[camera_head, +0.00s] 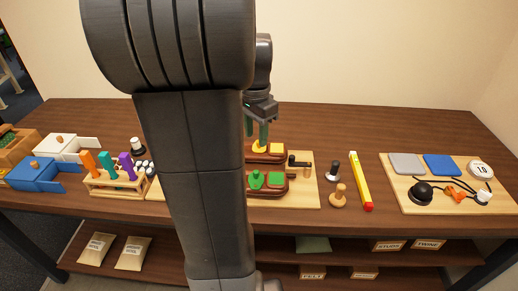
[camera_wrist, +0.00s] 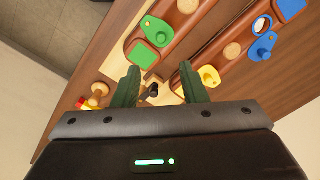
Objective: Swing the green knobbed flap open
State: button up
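The green knobbed flap (camera_head: 257,180) lies on the front dark red-brown block of a wooden board, just left of a green square (camera_head: 277,178). In the wrist view the green flap (camera_wrist: 157,30) is at the top, beside the green square (camera_wrist: 142,55). I cannot tell how far the flap is turned. My gripper (camera_head: 257,128) hangs over the rear block, near its yellow knobbed flap (camera_head: 259,146). In the wrist view my gripper (camera_wrist: 160,70) is open, its two green fingers apart and empty. The green flap lies beyond the fingertips, untouched.
A black-tipped lever (camera_head: 299,162) stands at the board's right, near the blocks. A blue knobbed flap (camera_wrist: 262,46) shows in the wrist view. My arm hides the board's left part.

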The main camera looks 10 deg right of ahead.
aim_at(256, 171)
notch_tip(256, 171, down, 14)
jog(key=shift+w+r, duration=0.15)
jog(key=shift+r, duration=0.05)
jog(key=shift+c, duration=0.2)
grip_shut()
